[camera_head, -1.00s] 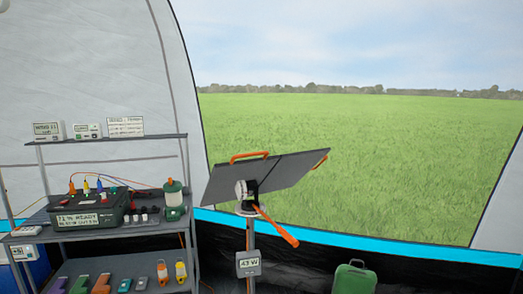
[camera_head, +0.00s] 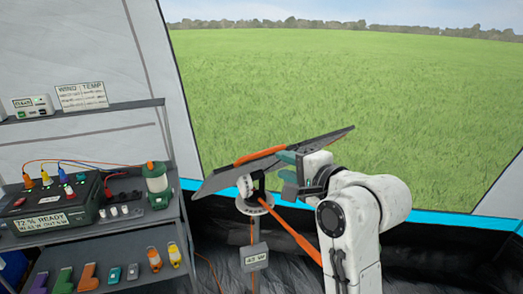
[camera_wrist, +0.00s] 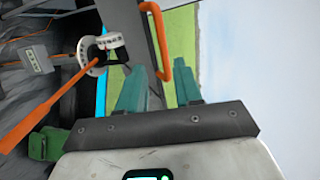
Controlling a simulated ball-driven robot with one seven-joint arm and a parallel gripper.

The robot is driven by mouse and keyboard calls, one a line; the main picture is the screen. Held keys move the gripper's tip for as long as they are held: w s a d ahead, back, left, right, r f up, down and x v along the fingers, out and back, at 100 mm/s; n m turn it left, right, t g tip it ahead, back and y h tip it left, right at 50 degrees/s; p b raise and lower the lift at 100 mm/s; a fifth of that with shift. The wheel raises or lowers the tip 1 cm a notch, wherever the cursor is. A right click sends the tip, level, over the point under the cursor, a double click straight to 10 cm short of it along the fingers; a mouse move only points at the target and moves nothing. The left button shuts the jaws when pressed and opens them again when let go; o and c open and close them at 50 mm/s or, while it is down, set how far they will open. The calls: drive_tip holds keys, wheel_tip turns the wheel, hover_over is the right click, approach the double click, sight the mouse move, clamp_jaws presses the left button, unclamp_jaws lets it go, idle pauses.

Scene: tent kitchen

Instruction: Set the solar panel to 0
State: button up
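The dark solar panel (camera_head: 225,178) is tilted on a stand, its right end higher than its left. It has an orange handle (camera_head: 260,153) on its edge, a white marked dial (camera_head: 245,187) below it and a long orange lever (camera_head: 295,236). My gripper (camera_head: 285,165) is beside the panel, near the handle. In the wrist view my gripper's (camera_wrist: 160,63) green fingers are apart, with the orange handle (camera_wrist: 158,38) showing between and ahead of them. I cannot tell whether they touch it. The dial's (camera_wrist: 104,42) setting is too small to read.
A small watt display (camera_head: 254,258) hangs on the stand. A shelf unit (camera_head: 105,235) at left carries a power station (camera_head: 45,212), a lantern (camera_head: 157,187) and several tools. The tent opening and grass (camera_head: 400,80) lie behind the panel.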

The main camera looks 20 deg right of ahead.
sight(262, 155)
drive_tip(key=p+x, duration=0.2)
drive_tip(key=x, duration=0.8)
drive_tip(key=shift+w+a+r, duration=0.1)
drive_tip(key=shift+w, duration=0.25)
drive_tip(key=shift+c, duration=0.3)
clamp_jaws()
